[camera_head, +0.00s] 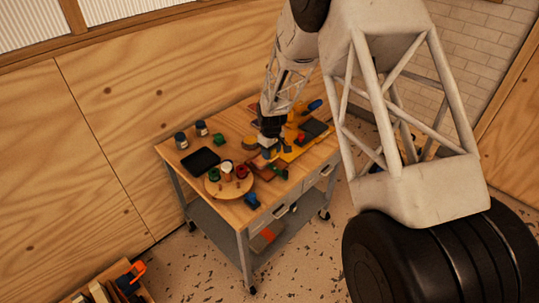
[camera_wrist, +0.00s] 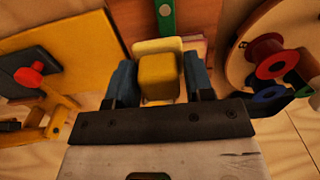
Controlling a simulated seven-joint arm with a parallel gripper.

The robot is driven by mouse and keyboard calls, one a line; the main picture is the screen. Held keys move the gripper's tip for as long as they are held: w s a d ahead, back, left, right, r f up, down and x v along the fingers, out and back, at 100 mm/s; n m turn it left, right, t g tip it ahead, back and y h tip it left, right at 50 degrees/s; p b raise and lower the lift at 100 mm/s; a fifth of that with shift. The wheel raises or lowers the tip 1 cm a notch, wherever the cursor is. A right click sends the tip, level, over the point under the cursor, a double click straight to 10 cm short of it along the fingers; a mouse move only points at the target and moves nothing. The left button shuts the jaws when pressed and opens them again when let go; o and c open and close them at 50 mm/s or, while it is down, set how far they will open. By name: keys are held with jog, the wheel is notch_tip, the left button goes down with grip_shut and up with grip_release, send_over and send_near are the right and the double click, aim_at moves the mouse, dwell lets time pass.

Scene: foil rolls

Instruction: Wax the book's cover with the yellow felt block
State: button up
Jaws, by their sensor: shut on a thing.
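My gripper (camera_wrist: 162,80) is shut on the yellow felt block (camera_wrist: 160,72), with one blue finger on each side. A paler cream part of the block shows behind the yellow face. A brown flat thing, probably the book (camera_wrist: 205,20), lies beyond the block in the wrist view, with a green strip across it. The block hides part of it, and I cannot tell if they touch. In the head view my gripper (camera_head: 270,147) is low over the middle of the wooden cart top; the block is too small to make out there.
A round wooden board (camera_head: 228,184) with coloured spools, also right in the wrist view (camera_wrist: 240,65), stands close by. A black tray (camera_head: 201,160) and two jars (camera_head: 181,140) are at the left. A yellow stand with a dark panel (camera_wrist: 30,70) is at the wrist view's left.

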jog(key=shift+r, duration=2.75)
send_over(234, 153)
jog(key=shift+s+f, duration=0.1)
jog(key=shift+f, duration=0.3)
jog(key=shift+f, duration=3.1)
jog(key=shift+f, duration=0.1)
jog(key=shift+f, duration=1.8)
jog(key=shift+f, duration=0.1)
